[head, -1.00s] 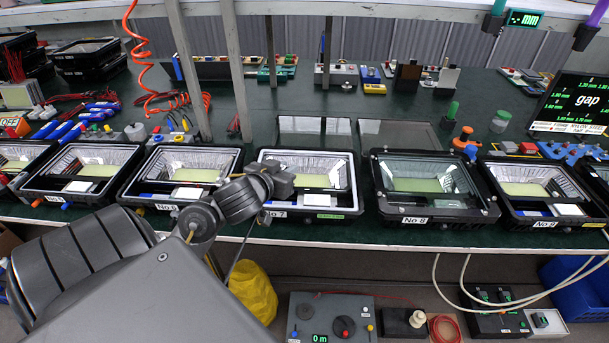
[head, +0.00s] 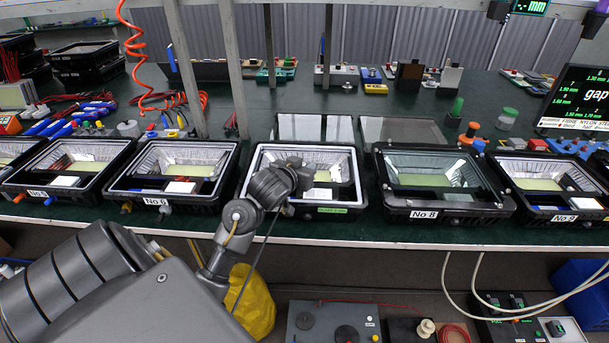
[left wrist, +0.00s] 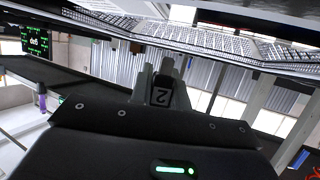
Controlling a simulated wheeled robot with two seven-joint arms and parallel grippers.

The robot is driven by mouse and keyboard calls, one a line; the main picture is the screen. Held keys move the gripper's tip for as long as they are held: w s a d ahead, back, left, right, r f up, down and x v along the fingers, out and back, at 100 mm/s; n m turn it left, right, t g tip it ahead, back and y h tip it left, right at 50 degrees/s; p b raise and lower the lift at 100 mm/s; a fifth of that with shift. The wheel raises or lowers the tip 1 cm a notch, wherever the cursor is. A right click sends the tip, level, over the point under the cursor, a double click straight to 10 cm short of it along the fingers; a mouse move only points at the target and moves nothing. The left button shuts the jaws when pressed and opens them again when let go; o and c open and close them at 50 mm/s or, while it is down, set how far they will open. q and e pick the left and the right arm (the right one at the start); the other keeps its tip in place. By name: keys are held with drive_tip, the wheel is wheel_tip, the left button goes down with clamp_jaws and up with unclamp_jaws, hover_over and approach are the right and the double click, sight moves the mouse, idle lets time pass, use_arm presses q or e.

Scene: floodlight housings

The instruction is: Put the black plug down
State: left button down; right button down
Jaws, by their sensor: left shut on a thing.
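My left gripper (head: 306,172) reaches over the front part of the middle housing (head: 350,206), which has a green sticker on its front rim. In the left wrist view the gripper's fingers (left wrist: 163,72) are shut on a small dark piece with a pale tag marked 2, which I take to be the black plug (left wrist: 160,82). The plug is hidden behind my wrist in the head view. I cannot tell whether it touches the housing. My right gripper is not in view.
Housing No 8 (head: 440,212) stands close on the right, and another housing (head: 120,197) on the left. Grey uprights (head: 185,70) rise behind. A gap display (head: 580,100) stands at the far right. Dark green bench (head: 300,230) shows as a narrow strip along the front edge.

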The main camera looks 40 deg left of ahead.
use_arm(q)
drive_tip(key=shift+f, duration=0.55)
drive_tip(key=shift+r, duration=0.1)
drive_tip(key=shift+f+b, duration=0.3)
drive_tip(key=shift+f, duration=0.35)
drive_tip(key=c, duration=1.3)
unclamp_jaws()
drive_tip(key=shift+c, duration=0.2)
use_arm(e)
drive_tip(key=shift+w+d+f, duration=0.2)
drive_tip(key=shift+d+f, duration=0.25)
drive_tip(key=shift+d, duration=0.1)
use_arm(q)
drive_tip(key=shift+r, duration=0.1)
